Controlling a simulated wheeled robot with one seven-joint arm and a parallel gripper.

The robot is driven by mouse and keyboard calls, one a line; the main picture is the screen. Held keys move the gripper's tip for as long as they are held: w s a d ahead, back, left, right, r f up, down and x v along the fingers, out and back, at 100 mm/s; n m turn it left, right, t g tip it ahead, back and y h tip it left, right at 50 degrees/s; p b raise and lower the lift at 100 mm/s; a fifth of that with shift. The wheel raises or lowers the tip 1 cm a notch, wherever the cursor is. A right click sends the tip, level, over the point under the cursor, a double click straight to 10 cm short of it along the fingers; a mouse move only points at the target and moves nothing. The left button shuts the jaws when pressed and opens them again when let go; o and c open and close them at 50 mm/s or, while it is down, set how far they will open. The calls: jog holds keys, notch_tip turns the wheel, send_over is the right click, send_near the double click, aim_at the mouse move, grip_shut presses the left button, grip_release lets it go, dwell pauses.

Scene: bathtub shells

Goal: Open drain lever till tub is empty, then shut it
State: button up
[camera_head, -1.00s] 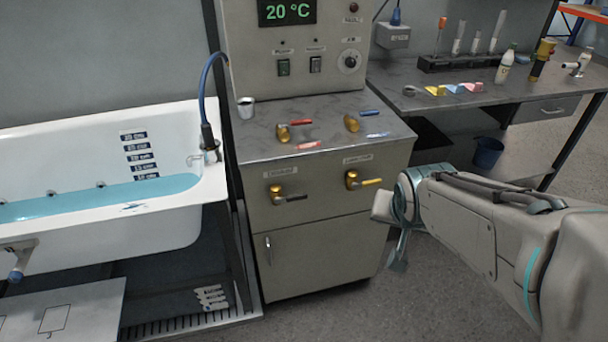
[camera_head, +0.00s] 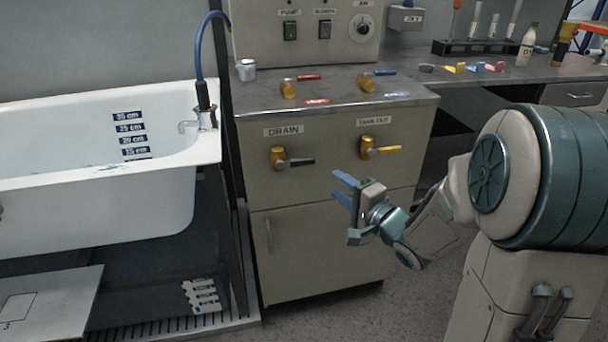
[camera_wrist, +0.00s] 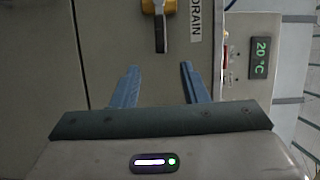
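The drain lever (camera_head: 300,161) has a black handle on a brass valve under the DRAIN label. Its handle points sideways to the right. My gripper (camera_head: 338,187) is open and empty, right of and slightly below the lever, apart from it. In the wrist view, my open gripper (camera_wrist: 159,66) has its blue fingers spread, with the drain lever (camera_wrist: 160,36) beyond the tips, between their lines. The white tub (camera_head: 160,205) stands at left with a depth scale (camera_head: 130,134) inside.
A yellow-handled TANK OUT lever (camera_head: 385,151) sits right of the drain lever, close above my gripper. Red and blue taps stand on the cabinet top (camera_head: 350,100). A workbench (camera_head: 470,78) with bottles and tubes is at back right. Floor in front of the cabinet is clear.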

aim_at(306, 163)
jog(key=b+x, duration=0.3)
jog(key=x, duration=1)
jog(key=shift+w+a, duration=0.25)
jog(key=shift+a, duration=0.15)
grip_shut()
